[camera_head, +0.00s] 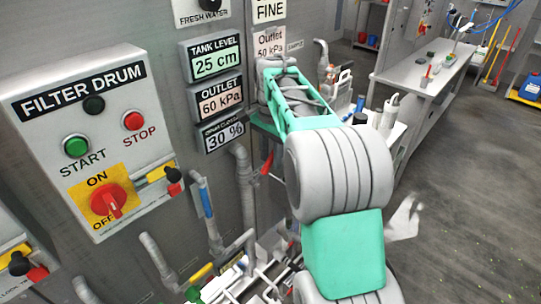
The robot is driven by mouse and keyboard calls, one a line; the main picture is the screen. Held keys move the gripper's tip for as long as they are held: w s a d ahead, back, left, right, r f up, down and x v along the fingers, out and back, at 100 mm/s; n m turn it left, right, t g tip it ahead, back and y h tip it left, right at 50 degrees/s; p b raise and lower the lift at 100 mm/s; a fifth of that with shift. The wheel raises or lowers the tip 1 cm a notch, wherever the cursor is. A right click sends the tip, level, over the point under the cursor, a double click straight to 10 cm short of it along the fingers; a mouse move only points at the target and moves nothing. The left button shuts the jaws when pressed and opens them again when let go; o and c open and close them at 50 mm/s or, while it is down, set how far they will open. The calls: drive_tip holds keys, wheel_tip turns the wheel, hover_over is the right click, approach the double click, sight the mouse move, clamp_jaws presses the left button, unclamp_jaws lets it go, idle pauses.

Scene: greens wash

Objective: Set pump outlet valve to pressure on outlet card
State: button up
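The outlet card (268,40) is on the grey wall panel at top centre and seems to read "Outlet 50 kPa"; my arm covers its lower edge. The outlet display (221,98) below left reads 60 kPa. A red lever (267,165) shows just left of my arm, below the displays; I cannot tell whether it is the pump outlet valve. My teal and grey arm rises from the bottom right of centre toward the card. My gripper cannot be made out, as the arm links hide that area.
The filter drum box (70,92) with buttons and a red switch (109,203) fills the left. Displays read tank level 25 cm (213,62) and 30 % (222,133). Pipes (205,212) run below.

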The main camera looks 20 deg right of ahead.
drive_tip(key=shift+f, duration=0.1)
clamp_jaws()
idle(0.3)
idle(1.1)
